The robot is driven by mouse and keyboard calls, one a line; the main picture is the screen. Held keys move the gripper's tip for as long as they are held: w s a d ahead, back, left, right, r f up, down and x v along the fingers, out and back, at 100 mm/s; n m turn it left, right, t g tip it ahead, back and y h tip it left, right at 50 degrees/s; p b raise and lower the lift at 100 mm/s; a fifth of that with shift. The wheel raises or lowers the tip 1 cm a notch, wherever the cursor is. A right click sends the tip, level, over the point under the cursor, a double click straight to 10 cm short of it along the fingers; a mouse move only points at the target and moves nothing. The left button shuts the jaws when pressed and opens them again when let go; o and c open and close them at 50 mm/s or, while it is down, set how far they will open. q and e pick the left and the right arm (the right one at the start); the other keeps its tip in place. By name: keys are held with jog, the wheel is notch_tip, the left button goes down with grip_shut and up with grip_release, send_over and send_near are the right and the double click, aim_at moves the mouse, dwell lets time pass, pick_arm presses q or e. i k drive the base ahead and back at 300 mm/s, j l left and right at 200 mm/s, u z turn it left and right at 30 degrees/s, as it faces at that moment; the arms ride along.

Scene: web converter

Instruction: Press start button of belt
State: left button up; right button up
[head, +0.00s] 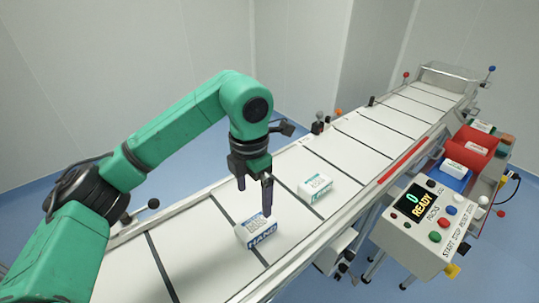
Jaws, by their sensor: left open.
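The control box (406,232) of the belt stands at the right, with a dark screen (415,203) reading "0 READY PACKS". A green button (435,237) sits on its sloped face near the printed word START. A red button (444,223) and a blue button (451,210) lie in a row behind it. My left gripper (254,196) is open and empty, pointing down over the belt (195,235), well to the left of the box. Its fingers are above a white and blue pack (257,231); I cannot tell whether they touch it. My right gripper is not in view.
Another white pack with green print (315,187) lies farther along the belt. A red bin (470,150) and a blue bin (455,177) stand behind the box with packs in them. A metal side rail (320,236) runs between belt and box.

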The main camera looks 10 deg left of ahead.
aim_at(433, 237)
jog(key=k+l, duration=0.2)
jog(key=k, duration=0.3)
jog(key=k+l, duration=0.15)
jog(key=k, duration=0.3)
jog(key=k+l, duration=0.2)
jog(key=k, duration=0.3)
